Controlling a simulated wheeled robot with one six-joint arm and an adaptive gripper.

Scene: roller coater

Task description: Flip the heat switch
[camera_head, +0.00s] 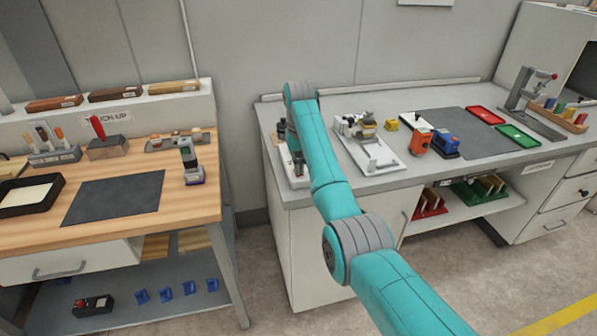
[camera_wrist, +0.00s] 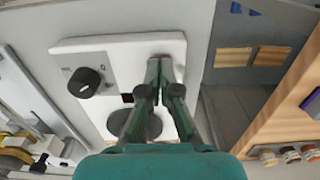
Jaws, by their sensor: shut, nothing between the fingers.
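A white unit (camera_wrist: 95,48) fills the middle of the wrist view, with a black knob (camera_wrist: 84,83) on its left side. A small dark reddish piece (camera_wrist: 127,98) lies just left of my fingers; it may be the heat switch, but it is too small to be sure. A dark round disc (camera_wrist: 154,125) is partly hidden behind the fingers. My gripper (camera_wrist: 166,64) is shut and empty, its tips over the far edge of the unit; I cannot tell if they touch. In the head view my arm hides much of the white unit (camera_head: 303,182) at the counter's left end.
A white fixture (camera_head: 375,152) stands right of my arm. Orange (camera_head: 420,142) and blue (camera_head: 446,143) items, a dark mat (camera_head: 478,140) and red (camera_head: 486,115) and green (camera_head: 517,136) trays lie beyond. A floor gap separates the counter from the wooden bench (camera_head: 190,208) at left.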

